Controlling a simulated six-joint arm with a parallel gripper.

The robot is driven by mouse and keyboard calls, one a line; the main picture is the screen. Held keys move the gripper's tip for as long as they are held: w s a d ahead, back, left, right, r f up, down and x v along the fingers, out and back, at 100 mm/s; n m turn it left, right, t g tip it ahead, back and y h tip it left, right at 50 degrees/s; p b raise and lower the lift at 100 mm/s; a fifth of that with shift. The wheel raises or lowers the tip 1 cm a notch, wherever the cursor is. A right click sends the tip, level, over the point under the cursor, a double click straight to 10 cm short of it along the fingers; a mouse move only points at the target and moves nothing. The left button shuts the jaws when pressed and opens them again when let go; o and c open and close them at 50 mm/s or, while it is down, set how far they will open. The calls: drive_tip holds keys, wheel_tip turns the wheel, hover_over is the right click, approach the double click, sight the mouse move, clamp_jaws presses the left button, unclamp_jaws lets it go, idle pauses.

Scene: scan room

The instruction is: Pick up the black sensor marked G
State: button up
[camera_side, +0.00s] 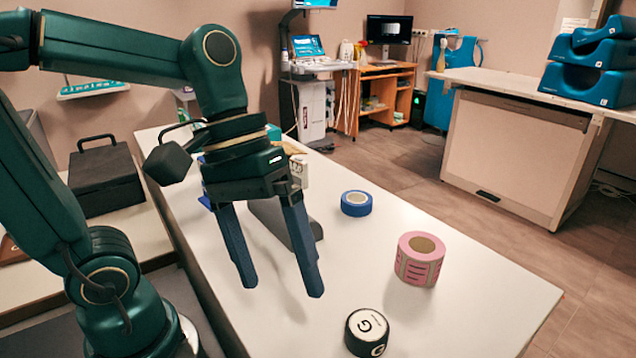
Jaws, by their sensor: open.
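Nothing shows between the fingers. It is to the left of the sensor and apart from it, above the table.
A pink label roll (419,259) stands right of and behind the sensor. A blue tape roll (356,203) lies farther back. A grey object (268,212) is partly hidden behind my gripper. The table's right front part is clear.

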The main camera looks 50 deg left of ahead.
sight(364, 317)
drive_tip(key=w+d+n+g+h, duration=0.1)
drive_tip(key=w, duration=0.1)
drive_tip(key=w+d+n+g+h, duration=0.1)
drive_tip(key=w+n+g+h, duration=0.1)
drive_tip(key=w+d+n+g+h, duration=0.1)
drive_tip(key=w+n+h, duration=0.1)
drive_tip(key=shift+f, duration=0.35)
drive_tip(key=w+f+n+h, duration=0.1)
drive_tip(key=w+f+n+g+h, duration=0.1)
drive_tip(key=f, duration=0.1)
drive_tip(key=w+a+f+n+h, duration=0.1)
drive_tip(key=shift+w+f, duration=0.25)
drive_tip(key=shift+f, duration=0.35)
drive_tip(key=shift+s+f+n, duration=0.1)
drive_tip(key=shift+f+n, duration=0.05)
drive_tip(key=shift+n, duration=0.15)
drive_tip(key=shift+x, duration=2.45)
drive_tip(key=c, duration=1.5)
